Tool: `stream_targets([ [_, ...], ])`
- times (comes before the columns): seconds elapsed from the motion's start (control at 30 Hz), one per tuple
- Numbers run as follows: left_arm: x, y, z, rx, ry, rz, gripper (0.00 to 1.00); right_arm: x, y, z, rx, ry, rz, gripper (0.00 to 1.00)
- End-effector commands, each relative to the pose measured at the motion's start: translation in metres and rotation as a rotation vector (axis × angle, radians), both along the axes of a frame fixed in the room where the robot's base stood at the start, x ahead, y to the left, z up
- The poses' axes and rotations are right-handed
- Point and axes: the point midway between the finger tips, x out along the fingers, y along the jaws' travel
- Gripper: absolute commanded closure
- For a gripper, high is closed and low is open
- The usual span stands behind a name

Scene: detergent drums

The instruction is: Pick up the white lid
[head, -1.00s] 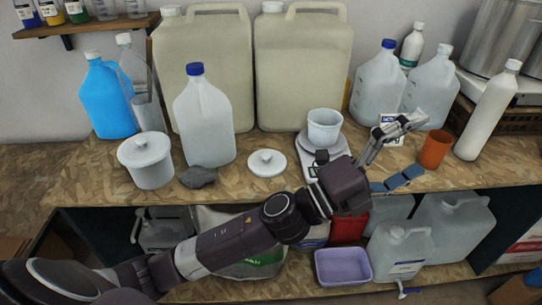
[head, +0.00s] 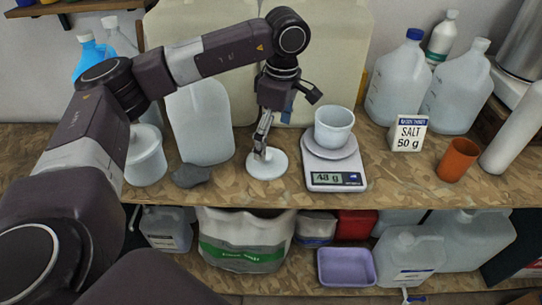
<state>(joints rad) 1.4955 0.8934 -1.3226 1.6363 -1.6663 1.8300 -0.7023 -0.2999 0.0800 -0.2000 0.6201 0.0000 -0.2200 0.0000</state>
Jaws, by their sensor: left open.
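The white lid (head: 268,168) lies flat on the wooden bench top, left of the kitchen scale. My left gripper (head: 261,152) points down over the lid, with its fingertips at or just above the knob. The knob is mostly hidden by the fingers, and I cannot tell whether they touch it. The left gripper is open. My right gripper is not in view.
The scale (head: 331,181) with a white cup (head: 333,127) stands close right of the lid. A grey stone (head: 190,176), a white jug (head: 203,125) and a white tub (head: 146,155) stand left. An orange cup (head: 457,159) and salt card (head: 408,133) are right.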

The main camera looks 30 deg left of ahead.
Motion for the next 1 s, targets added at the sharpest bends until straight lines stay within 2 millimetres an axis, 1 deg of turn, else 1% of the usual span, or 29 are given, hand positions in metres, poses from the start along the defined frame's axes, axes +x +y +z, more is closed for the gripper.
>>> stream_targets([
  [0.03, -0.001, 0.008, 0.002, 0.023, 0.005, 0.007, 0.00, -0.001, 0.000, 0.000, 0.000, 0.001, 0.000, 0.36],
  [0.17, -0.002, 0.015, -0.006, 0.038, 0.011, 0.012, 0.00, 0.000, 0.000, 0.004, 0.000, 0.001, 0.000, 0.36],
  [0.33, -0.002, 0.016, -0.024, 0.035, 0.011, 0.011, 0.00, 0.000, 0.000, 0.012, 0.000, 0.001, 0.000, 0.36],
  [0.5, 0.000, 0.019, -0.047, 0.034, 0.011, 0.010, 0.00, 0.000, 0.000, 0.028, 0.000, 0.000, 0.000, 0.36],
  [0.6, 0.000, 0.021, -0.063, 0.033, 0.010, 0.010, 0.00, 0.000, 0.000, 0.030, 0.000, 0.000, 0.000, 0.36],
  [0.7, 0.000, 0.022, -0.071, 0.032, 0.009, 0.009, 0.00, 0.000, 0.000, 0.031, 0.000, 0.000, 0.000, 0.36],
  [0.93, 0.000, 0.021, -0.073, 0.031, 0.008, 0.009, 0.00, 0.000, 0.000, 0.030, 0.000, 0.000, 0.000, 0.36],
  [0.97, 0.000, 0.021, -0.073, 0.031, 0.008, 0.009, 0.02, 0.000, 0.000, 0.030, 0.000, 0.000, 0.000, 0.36],
  [1.0, 0.000, 0.021, -0.073, 0.031, 0.008, 0.009, 0.07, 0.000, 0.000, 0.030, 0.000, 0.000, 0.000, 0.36],
])
